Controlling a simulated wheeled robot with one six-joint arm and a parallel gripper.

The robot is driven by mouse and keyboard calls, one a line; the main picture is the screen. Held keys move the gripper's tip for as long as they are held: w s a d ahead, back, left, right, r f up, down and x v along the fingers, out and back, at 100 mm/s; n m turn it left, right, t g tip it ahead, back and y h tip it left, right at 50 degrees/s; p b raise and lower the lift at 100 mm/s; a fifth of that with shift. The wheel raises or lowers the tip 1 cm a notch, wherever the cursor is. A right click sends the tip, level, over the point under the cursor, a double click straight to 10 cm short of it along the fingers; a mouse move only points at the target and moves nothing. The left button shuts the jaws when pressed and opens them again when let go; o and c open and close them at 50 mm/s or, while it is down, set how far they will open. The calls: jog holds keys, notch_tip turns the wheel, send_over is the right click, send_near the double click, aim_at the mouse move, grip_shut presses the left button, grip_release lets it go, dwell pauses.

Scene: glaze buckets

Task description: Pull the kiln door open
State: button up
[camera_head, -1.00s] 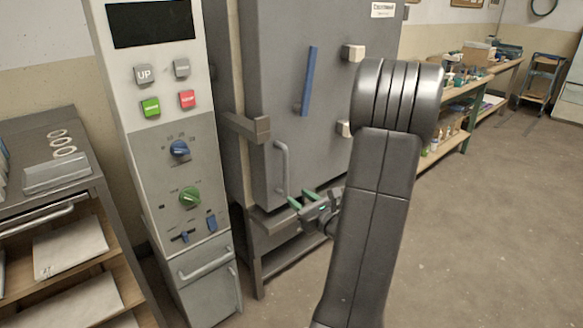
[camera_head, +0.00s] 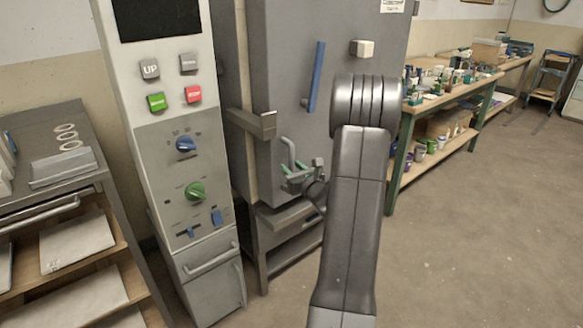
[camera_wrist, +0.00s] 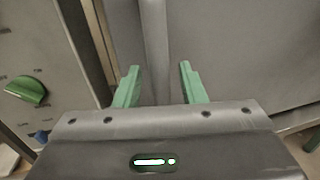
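The grey kiln door (camera_head: 290,80) stands upright and looks shut. A curved grey vertical handle (camera_head: 289,150) is low on its left side. It also shows in the wrist view as a grey bar (camera_wrist: 156,50). My gripper (camera_head: 292,173) is at the lower part of this handle. In the wrist view my gripper (camera_wrist: 158,84) is open, with one green finger on each side of the bar and visible gaps beside it. A blue bar handle (camera_head: 316,77) is higher on the door. The handle's lower end is hidden by my gripper.
A control panel (camera_head: 180,115) with buttons and knobs stands left of the kiln. A rack (camera_head: 75,195) with shelves is at far left. A workbench (camera_head: 490,88) with bottles and pots is right of the kiln. The floor (camera_head: 480,240) at right is clear.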

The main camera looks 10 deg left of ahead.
jog(key=shift+w+a, duration=0.3)
jog(key=shift+w, duration=0.05)
jog(key=shift+c, duration=0.3)
grip_shut()
jog(key=shift+d, duration=0.1)
